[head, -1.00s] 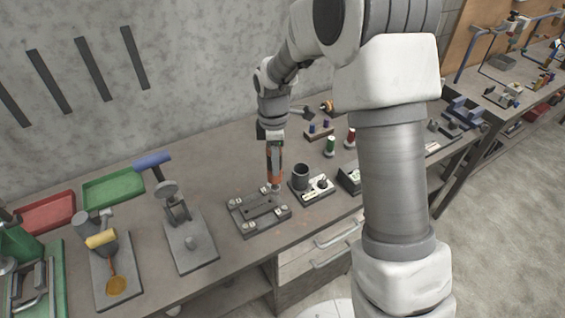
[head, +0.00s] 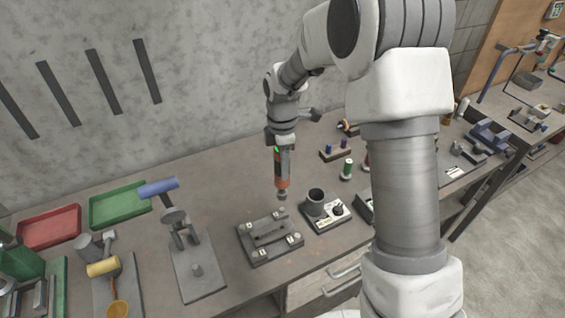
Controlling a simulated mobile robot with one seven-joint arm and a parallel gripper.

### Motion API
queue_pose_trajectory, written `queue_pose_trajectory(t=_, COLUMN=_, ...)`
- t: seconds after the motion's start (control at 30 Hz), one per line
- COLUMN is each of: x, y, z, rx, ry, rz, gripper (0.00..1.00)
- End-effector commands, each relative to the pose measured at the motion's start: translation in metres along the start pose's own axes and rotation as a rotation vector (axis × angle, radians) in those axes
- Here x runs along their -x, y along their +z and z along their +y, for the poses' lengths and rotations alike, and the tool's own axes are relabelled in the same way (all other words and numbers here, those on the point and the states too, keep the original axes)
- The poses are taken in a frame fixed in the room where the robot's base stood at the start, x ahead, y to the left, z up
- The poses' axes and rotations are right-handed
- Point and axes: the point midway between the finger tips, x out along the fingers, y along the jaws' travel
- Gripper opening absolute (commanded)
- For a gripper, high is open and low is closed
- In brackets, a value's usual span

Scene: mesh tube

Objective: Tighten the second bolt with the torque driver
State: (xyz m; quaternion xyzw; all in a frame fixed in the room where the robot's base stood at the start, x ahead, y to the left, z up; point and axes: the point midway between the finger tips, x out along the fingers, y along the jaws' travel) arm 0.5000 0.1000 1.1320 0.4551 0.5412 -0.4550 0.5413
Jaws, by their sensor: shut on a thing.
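My gripper (head: 281,148) is shut on the torque driver (head: 282,170), an orange and dark tool held upright with its tip down. The driver's tip hangs above the workbench, near the far right corner of a dark grey bolt plate (head: 271,254). The tip looks apart from the plate. The plate has light corner pads with bolts and a raised bar across its middle. Which corner holds the second bolt, and how tight each bolt is, I cannot tell.
Right of the plate stands a base with a dark cup (head: 316,196) and a knob. A green spool (head: 347,169) is behind it. At left are a blue-handled press (head: 194,265), a yellow mallet (head: 103,267), a green tray (head: 119,205) and a red tray (head: 49,228).

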Motion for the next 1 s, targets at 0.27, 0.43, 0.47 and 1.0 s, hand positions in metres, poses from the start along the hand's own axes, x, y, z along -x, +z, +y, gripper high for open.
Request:
queue_pose_trajectory(t=0.27, x=-0.026, y=0.0, z=0.0, rx=-0.001, ry=0.0, rz=0.0, gripper=0.0)
queue_pose_trajectory(t=0.43, x=-0.042, y=0.0, z=0.0, rx=-0.001, ry=0.001, rz=0.0, gripper=0.0)
queue_pose_trajectory(t=0.47, x=-0.044, y=0.0, z=0.0, rx=-0.001, ry=0.001, rz=0.0, gripper=0.0)
queue_pose_trajectory(t=1.0, x=-0.058, y=0.0, z=0.0, rx=-0.001, ry=0.002, rz=0.0, gripper=0.0)
